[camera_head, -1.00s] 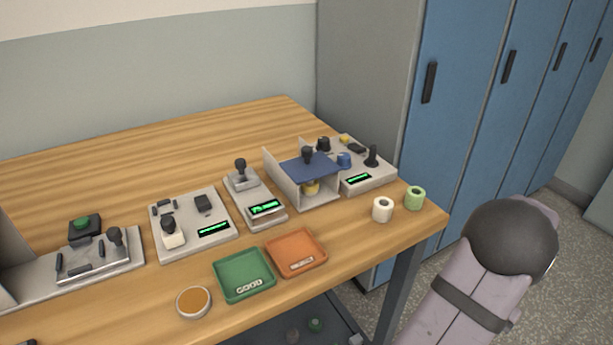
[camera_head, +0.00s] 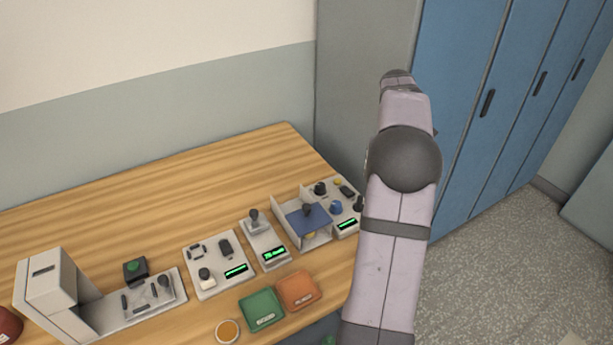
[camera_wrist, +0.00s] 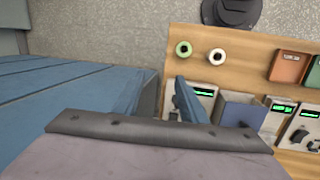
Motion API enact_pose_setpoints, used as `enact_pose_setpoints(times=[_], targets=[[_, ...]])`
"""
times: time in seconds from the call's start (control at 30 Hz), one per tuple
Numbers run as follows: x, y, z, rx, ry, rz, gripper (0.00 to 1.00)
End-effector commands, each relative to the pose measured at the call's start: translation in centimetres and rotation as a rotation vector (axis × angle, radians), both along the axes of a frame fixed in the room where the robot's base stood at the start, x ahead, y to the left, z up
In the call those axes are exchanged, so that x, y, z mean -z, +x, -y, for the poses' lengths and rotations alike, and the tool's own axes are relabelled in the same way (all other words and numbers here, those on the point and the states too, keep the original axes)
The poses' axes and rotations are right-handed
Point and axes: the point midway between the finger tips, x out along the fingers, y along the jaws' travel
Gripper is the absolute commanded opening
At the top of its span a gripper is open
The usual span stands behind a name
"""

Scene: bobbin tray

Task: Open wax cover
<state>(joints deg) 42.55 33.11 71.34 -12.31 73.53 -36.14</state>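The blue cover (camera_head: 302,220) with a black knob (camera_head: 308,209) lies flat between the pale side walls of a small station near the table's right end. Something yellow shows just under it. The cover also shows in the wrist view (camera_wrist: 240,112), partly cut off by my wrist at the bottom. A narrow blue-grey piece (camera_wrist: 187,100) stands up in front of the table there; it may be one finger of my gripper. The fingertips are not clear, so I cannot tell open from shut. The gripper is apart from the cover.
A device with blue and black knobs (camera_head: 345,205) stands right of the station, a small lever device (camera_head: 264,243) left of it. Green (camera_head: 262,322) and orange (camera_head: 317,282) trays lie in front. White (camera_wrist: 217,65) and green (camera_wrist: 183,57) bobbins stand near the edge. Blue lockers (camera_head: 465,120) stand at right.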

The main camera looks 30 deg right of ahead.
Motion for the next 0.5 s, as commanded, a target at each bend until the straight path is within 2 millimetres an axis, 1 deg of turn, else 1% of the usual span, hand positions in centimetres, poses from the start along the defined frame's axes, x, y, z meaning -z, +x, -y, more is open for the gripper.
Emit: enact_pose_setpoints(times=[0.03,0.07,0.1,0.13,0.17,0.2,0.23,0.27,0.3,0.4,0.5], targets=[[-3.6,2.6,-0.7,-0.075,-0.03,0.024,0.38],[-4.7,4.0,-1.1,-0.119,-0.046,0.039,0.38],[-6.1,5.9,-1.9,-0.174,-0.064,0.058,0.38],[-7.1,7.3,-2.7,-0.217,-0.075,0.073,0.38],[-8.0,8.8,-3.8,-0.26,-0.084,0.088,0.38],[-8.8,10.8,-5.6,-0.316,-0.085,0.108,0.38],[-8.6,11.9,-7.3,-0.348,-0.074,0.119,0.38],[-7.8,12.6,-9.0,-0.37,-0.053,0.125,0.38],[-6.3,13.1,-11.4,-0.384,-0.015,0.126,0.38],[-2.7,12.6,-15.8,-0.365,0.08,0.113,0.38],[-0.8,11.9,-18.5,-0.34,0.146,0.096,0.38]])
